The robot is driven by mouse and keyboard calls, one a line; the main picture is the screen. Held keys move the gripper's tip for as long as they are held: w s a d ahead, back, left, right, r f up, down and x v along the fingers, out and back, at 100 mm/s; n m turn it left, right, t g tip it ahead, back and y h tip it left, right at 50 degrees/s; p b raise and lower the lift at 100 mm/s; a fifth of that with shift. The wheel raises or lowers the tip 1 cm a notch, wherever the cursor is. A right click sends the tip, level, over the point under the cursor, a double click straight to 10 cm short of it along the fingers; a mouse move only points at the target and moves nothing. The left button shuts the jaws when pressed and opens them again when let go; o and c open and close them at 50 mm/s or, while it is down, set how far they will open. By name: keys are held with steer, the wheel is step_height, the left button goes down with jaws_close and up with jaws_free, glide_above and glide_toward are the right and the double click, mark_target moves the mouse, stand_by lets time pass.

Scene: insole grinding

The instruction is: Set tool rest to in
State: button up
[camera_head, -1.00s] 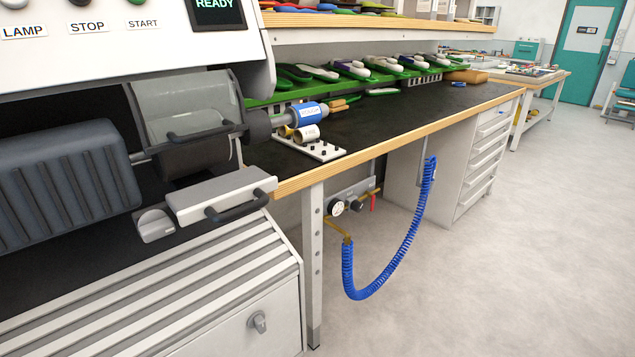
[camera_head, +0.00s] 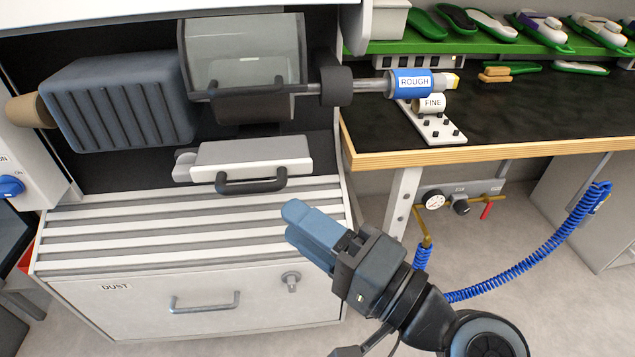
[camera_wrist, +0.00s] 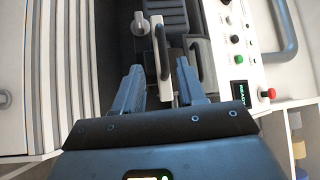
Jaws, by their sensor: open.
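The tool rest (camera_head: 222,160) is a pale grey block with a dark curved handle (camera_head: 250,184) on its front. It sits below the grinding wheel and clear guard, above the slatted grille. In the wrist view the tool rest (camera_wrist: 163,92) and its dark handle (camera_wrist: 161,50) show ahead of the fingertips. A grey knob (camera_wrist: 140,22) is beside it. My gripper (camera_head: 296,222) is in front of the machine, lower right of the tool rest and apart from it. In the wrist view my gripper (camera_wrist: 160,82) has its two fingers spread, with nothing held.
The slatted grille (camera_head: 190,225) and dust drawer (camera_head: 200,300) lie below the tool rest. The clear guard (camera_head: 245,52) hangs above. A blue coiled hose (camera_head: 530,268) hangs near my arm.

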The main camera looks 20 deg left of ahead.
mark_target(257, 192)
steer(key=p+x, duration=0.1)
steer(key=x, duration=0.6)
steer(key=shift+w+a+r+p, duration=0.1)
steer(key=shift+a+r+p, duration=0.2)
steer(key=shift+p, duration=0.1)
jaws_close()
steer(key=shift+f, duration=0.1)
